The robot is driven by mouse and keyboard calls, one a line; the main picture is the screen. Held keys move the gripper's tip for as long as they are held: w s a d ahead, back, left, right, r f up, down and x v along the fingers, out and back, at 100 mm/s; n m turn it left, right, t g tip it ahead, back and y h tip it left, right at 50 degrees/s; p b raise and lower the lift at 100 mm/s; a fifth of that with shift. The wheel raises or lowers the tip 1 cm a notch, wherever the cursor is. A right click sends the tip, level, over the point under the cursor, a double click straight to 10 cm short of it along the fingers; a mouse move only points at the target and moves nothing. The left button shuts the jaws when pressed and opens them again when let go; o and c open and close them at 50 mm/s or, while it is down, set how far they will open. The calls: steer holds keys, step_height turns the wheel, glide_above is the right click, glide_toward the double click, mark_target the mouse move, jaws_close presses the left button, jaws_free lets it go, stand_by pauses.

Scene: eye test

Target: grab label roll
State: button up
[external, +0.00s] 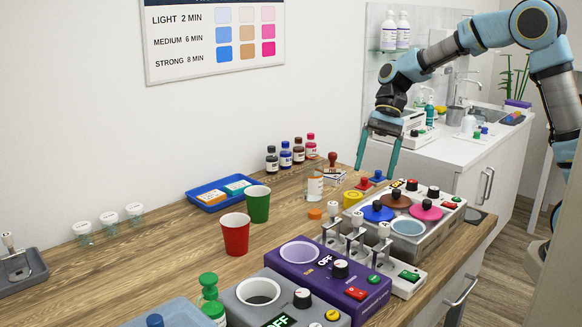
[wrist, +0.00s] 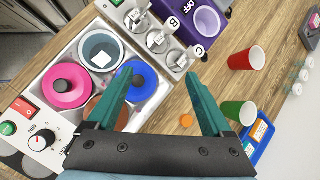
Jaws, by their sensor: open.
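My gripper (external: 375,170) is open and empty. Its two teal fingers point down above the back of the wooden counter, near the white multi-pot warmer. In the wrist view my gripper (wrist: 160,75) has bare counter and the warmer's blue-lidded pot between and beyond its fingers. A short yellow cylinder (external: 352,198), possibly the label roll, stands on the counter just left of the warmer, below and left of the fingers. I cannot make it out in the wrist view; my gripper may hide it. I cannot tell for sure that it is a label roll.
The warmer (external: 438,228) has several lidded pots. A clear labelled jar (external: 315,187), an orange cap (external: 314,213) and stamps (external: 333,172) stand near the yellow cylinder. Red (external: 235,233) and green (external: 258,203) cups, a blue tray (external: 205,199) and a purple heater (external: 310,280) lie left and front.

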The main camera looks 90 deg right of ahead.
steer(key=s+d+m+t, duration=0.3)
steer(key=d+m, duration=0.1)
steer(key=d, duration=0.4)
steer(key=s+d+m+t+b, duration=0.1)
steer(key=s+d+m+t, duration=0.15)
steer(key=d, duration=0.55)
steer(key=s+d+m+t, duration=0.2)
steer(key=s+d+m, duration=0.15)
steer(key=d, duration=0.45)
steer(key=y, duration=0.1)
glide_toward(355, 194)
steer(key=p+x, duration=0.1)
steer(key=x, duration=0.2)
steer(key=shift+w, duration=0.1)
steer(key=shift+p+x, duration=1.3)
steer(key=shift+x, duration=1.75)
steer(key=shift+f, duration=0.1)
steer(key=c, duration=1.2)
steer(key=shift+o, duration=0.2)
